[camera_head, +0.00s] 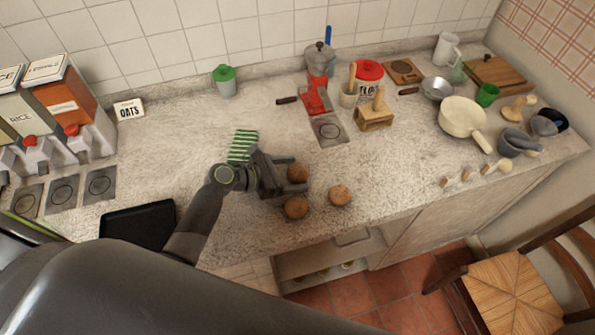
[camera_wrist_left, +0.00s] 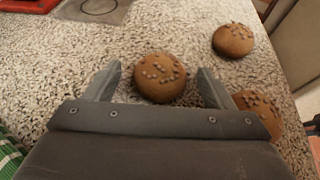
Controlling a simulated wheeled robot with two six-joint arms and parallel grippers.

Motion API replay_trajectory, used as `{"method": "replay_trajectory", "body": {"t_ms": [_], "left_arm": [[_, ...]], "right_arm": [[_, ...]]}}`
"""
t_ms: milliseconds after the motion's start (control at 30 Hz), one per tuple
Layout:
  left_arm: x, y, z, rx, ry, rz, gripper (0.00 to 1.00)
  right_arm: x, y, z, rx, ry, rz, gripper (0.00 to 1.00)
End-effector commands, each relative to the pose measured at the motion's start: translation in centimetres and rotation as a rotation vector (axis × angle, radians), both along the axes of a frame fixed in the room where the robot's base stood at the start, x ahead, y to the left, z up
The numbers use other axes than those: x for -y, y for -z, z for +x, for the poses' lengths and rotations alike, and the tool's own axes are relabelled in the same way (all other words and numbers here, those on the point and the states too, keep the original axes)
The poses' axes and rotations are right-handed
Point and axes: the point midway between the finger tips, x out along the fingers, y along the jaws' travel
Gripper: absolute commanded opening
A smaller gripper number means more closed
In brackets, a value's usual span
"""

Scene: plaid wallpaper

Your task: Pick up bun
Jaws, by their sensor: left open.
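Three round brown buns lie on the speckled counter (camera_head: 380,165). One bun (camera_head: 297,172) is at my left gripper (camera_head: 290,188); in the left wrist view this bun (camera_wrist_left: 160,78) sits between the two open fingertips (camera_wrist_left: 160,80), with gaps at both sides. A second bun (camera_head: 296,207) is just in front of the gripper, close to one finger. The third bun (camera_head: 340,195) lies apart to the right. In the left wrist view two other buns show at the right, one upper (camera_wrist_left: 233,40) and one lower (camera_wrist_left: 258,112), partly hidden by the gripper. My right gripper is not in view.
A green striped cloth (camera_head: 243,146) lies behind the left gripper. A black tray (camera_head: 139,224) is at the front left. A wooden block (camera_head: 375,116), a red item (camera_head: 316,98) and a cream pan (camera_head: 463,118) stand farther back.

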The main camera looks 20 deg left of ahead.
Motion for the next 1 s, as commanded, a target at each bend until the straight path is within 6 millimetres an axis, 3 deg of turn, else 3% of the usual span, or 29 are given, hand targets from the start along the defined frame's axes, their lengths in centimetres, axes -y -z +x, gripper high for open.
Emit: {"method": "replay_trajectory", "body": {"t_ms": [67,433,767,1000], "left_arm": [[0.0,0.0,0.0,0.0,0.0,0.0,0.75],[0.0,0.0,0.0,0.0,0.0,0.0,0.29],[0.0,-0.5,0.0,0.002,0.001,0.0,0.29],[-0.1,-4.1,0.0,0.006,0.003,0.003,0.29]], "right_arm": [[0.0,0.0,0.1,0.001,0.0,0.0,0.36],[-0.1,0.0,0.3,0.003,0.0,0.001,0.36],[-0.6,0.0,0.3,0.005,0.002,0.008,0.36],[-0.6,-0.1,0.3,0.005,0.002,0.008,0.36]]}}
